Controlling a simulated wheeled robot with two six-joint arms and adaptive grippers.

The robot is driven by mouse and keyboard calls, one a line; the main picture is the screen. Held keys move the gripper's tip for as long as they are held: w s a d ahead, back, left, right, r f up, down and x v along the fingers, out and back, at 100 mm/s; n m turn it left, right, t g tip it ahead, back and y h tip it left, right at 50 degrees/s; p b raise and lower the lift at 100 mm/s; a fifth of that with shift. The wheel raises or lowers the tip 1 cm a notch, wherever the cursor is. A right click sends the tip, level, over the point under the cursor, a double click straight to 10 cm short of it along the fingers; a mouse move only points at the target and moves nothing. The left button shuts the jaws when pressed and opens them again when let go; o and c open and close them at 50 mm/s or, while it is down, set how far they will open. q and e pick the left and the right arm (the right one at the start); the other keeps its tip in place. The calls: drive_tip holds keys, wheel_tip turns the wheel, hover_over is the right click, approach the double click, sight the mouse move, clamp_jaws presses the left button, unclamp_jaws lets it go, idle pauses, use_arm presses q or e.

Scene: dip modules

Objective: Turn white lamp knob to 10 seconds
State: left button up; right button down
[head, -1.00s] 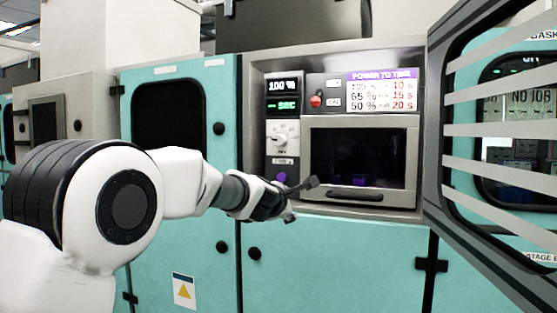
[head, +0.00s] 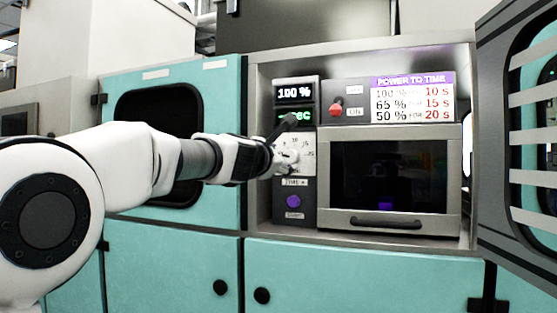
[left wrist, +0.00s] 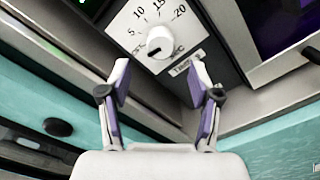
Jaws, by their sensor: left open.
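The white lamp knob (left wrist: 160,41) sits on a white dial plate marked 5, 10, 15 and 20 in the left wrist view. A dark mark on the knob points to the lower left, away from the 10. In the head view the dial plate (head: 307,150) is partly hidden by my left gripper (head: 284,150). My left gripper also shows in the left wrist view (left wrist: 160,82), with its fingers apart and nothing between them. The knob lies beyond the fingertips, roughly in line with the gap. My right gripper is not in view.
Above the dial are a "100 %" display (head: 294,93) and a partly covered green display. A purple button (head: 293,201) is below. A red toggle switch (head: 336,108) and a dark-windowed chamber (head: 388,176) are to the right. An open door (head: 490,170) stands far right.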

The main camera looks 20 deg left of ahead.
sight(290, 157)
use_arm(q)
drive_tip(key=w+p, duration=0.1)
drive_tip(key=w, duration=0.1)
drive_tip(key=w+r+p, duration=0.1)
drive_tip(key=shift+d+r+p, duration=0.1)
drive_tip(key=shift+d+p, duration=0.25)
drive_tip(key=shift+d, duration=0.05)
drive_tip(key=w+p, duration=0.1)
drive_tip(key=w, duration=0.1)
drive_tip(key=w+f+p, duration=0.1)
drive_tip(key=w, duration=0.1)
drive_tip(key=shift+w+a, duration=0.2)
drive_tip(key=shift+w, duration=0.05)
drive_tip(key=shift+s+d, duration=0.15)
drive_tip(key=shift+s, duration=0.05)
drive_tip(key=shift+w, duration=0.1)
drive_tip(key=c, duration=1.1)
